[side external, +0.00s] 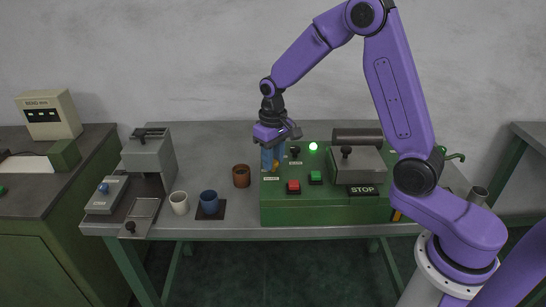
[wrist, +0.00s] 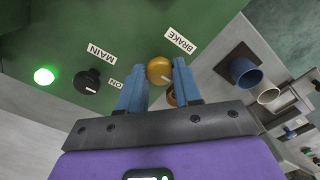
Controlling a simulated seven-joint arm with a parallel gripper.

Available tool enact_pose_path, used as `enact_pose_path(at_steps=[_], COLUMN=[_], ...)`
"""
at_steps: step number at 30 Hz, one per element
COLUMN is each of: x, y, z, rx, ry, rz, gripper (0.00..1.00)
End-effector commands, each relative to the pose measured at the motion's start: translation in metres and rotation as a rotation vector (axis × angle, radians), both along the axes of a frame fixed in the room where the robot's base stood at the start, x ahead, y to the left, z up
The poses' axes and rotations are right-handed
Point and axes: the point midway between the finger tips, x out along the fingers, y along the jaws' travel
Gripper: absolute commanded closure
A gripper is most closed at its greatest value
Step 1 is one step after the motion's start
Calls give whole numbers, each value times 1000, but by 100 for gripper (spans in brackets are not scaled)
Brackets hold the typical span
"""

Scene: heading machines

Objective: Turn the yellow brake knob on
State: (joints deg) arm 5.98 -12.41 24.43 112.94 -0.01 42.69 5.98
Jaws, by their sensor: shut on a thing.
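The yellow brake knob (wrist: 159,68) sits on the green machine panel (wrist: 140,25), next to the BRAKE label (wrist: 180,42). A pale mark shows on the knob's lower right in the wrist view. My gripper (wrist: 160,66) points down at the panel, with its blue fingers on either side of the knob, shut on it. In the side view my gripper (side external: 270,168) is at the left part of the green machine (side external: 330,208), and the fingers hide much of the knob (side external: 277,165).
A black MAIN knob (wrist: 89,81) and a lit green lamp (wrist: 44,76) are close by. Red (side external: 293,187) and green (side external: 315,177) buttons sit in front. A brown cup (side external: 241,176), blue cup (side external: 208,202) and white cup (side external: 179,203) stand left of the machine.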

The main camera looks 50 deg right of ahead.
Motion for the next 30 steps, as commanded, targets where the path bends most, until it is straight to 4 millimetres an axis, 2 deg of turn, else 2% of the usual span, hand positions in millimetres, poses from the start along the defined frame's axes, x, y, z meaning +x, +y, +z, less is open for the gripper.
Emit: enact_pose_path(at_steps=[16,17,18,19,30], x=[2,2,2,2,1], y=[0,0,0,0,0], z=[2,2,2,2,5], rx=[1,1,1,1,1], ry=[-7,-7,-6,-6,-4], rz=[-25,-25,-25,-25,-23], gripper=[97,60,47,41,41])
